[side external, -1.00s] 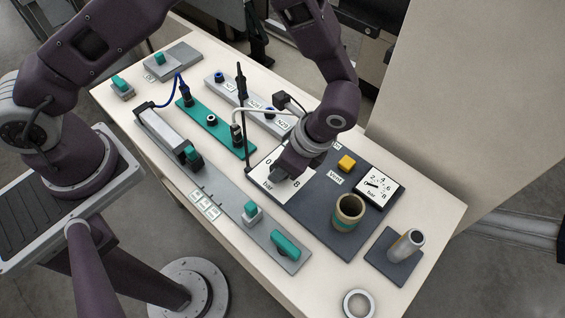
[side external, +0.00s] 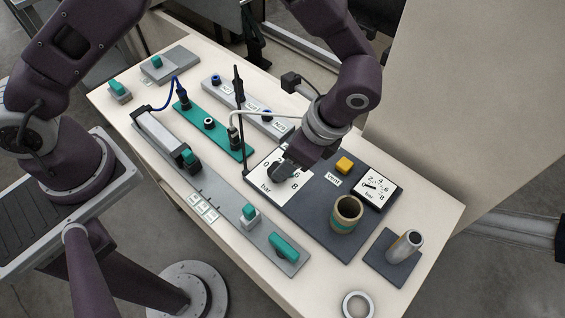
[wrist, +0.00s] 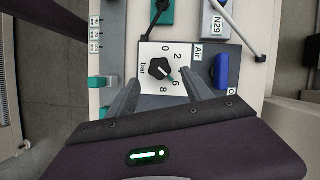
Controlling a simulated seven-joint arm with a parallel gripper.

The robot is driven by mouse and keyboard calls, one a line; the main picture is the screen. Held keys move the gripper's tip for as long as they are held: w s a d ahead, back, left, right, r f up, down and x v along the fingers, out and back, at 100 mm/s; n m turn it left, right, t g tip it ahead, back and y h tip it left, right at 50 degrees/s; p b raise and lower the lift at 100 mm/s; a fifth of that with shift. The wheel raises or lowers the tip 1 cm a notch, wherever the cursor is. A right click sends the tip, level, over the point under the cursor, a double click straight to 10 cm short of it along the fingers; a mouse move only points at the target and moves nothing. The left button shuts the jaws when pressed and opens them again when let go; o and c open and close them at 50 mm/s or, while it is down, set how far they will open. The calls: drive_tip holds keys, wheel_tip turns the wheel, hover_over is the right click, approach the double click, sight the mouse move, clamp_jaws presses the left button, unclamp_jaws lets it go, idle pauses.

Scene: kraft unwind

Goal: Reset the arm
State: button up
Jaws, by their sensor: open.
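My gripper (side external: 300,160) hangs over the dark panel (side external: 315,215), close to a white dial plate marked 0 to 8 bar (side external: 265,183). A black knob (side external: 281,173) sits on this plate. The fingertips are partly hidden in the side view.

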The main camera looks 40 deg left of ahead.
drive_tip(key=s+a+r+n+t+h, duration=0.1)
drive_tip(key=a+r+n, duration=0.3)
drive_tip(key=r, duration=0.6)
drive_tip(key=s+a+r+n+t+h, duration=0.1)
drive_tip(key=s+a+r+n, duration=0.15)
drive_tip(key=a+r, duration=0.55)
drive_tip(key=s+a+r+n+t+h, duration=0.1)
drive_tip(key=s+a+r+n+t, duration=0.1)
drive_tip(key=s+r+n, duration=0.1)
drive_tip(key=s+a+r+n+t+h, duration=0.1)
drive_tip(key=s+a+r+n+t, duration=0.1)
drive_tip(key=s+n, duration=0.3)
drive_tip(key=s+r, duration=0.1)
drive_tip(key=s, duration=0.2)
drive_tip(key=shift+s+a+r+t, duration=0.25)
drive_tip(key=shift+a+r+t, duration=0.1)
drive_tip(key=shift+r+t, duration=0.05)
drive_tip(key=shift+n, duration=0.25)
drive_tip(key=shift+c, duration=0.5)
